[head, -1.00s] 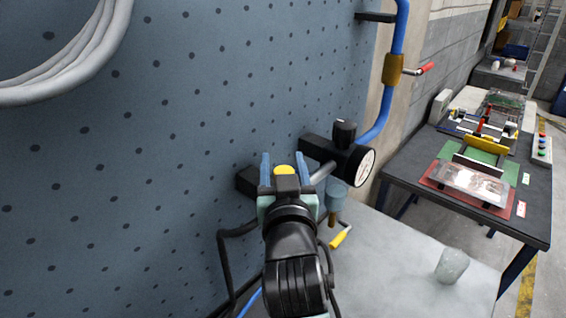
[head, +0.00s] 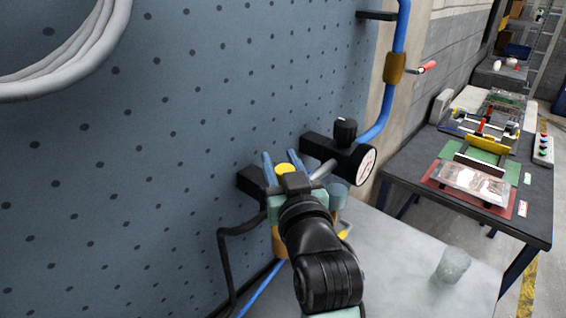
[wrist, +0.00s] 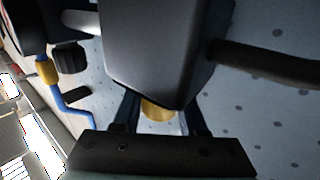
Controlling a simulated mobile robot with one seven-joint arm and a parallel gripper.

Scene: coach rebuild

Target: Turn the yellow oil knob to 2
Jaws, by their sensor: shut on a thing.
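The yellow oil knob (head: 285,169) sits on top of a dark block mounted on the blue pegboard wall. My gripper (head: 283,163) has its two blue fingers on either side of the knob and is shut on it. In the wrist view, the knob (wrist: 158,110) shows between the fingers, below a large dark block (wrist: 165,50) that hides part of it. I cannot read any number or mark on the knob.
Right of the knob, a pressure gauge (head: 366,166) with a black knob (head: 345,131) joins a blue pipe (head: 385,110). A dark table (head: 405,165) with several parts stands at right.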

